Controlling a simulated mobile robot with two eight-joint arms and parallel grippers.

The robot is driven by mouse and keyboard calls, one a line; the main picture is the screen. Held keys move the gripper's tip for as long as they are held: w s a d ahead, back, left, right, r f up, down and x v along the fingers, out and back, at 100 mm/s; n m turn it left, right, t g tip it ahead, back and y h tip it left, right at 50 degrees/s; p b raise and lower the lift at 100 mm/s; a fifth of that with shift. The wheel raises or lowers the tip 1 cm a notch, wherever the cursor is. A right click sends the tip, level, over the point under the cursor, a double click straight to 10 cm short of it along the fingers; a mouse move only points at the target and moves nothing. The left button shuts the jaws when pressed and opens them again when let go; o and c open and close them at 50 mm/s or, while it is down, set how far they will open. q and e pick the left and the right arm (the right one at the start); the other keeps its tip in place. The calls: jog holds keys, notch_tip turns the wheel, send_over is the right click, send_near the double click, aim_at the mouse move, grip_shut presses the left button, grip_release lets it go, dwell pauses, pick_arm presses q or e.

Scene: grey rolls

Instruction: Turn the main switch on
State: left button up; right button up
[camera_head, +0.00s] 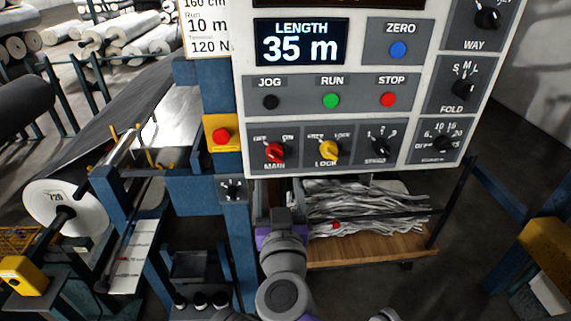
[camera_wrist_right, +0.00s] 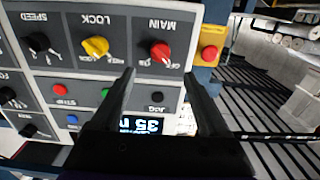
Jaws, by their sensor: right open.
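The main switch (camera_head: 275,151) is a red knob at the lower left of the white control panel, with OFF marked at its left and ON at its right. Its pointer direction is too small to tell surely. In the right wrist view the panel is upside down, and the red knob (camera_wrist_right: 160,52) shows just beyond and between the fingertips. My right gripper (camera_head: 279,192) is open and empty, just below the knob in the head view; its fingers (camera_wrist_right: 158,77) are apart and hold nothing. My left gripper is not in view.
A yellow lock knob (camera_head: 329,150) sits right of the main switch, with black selector knobs further right. JOG, RUN (camera_head: 331,100) and STOP buttons are above. A red button on a yellow box (camera_head: 221,135) is close at the left. A shelf with grey strips (camera_head: 365,205) lies below.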

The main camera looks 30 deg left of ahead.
aim_at(275, 159)
jog(key=x, duration=1)
jog(key=shift+a+p, duration=0.1)
jog(key=shift+p, duration=0.3)
grip_shut()
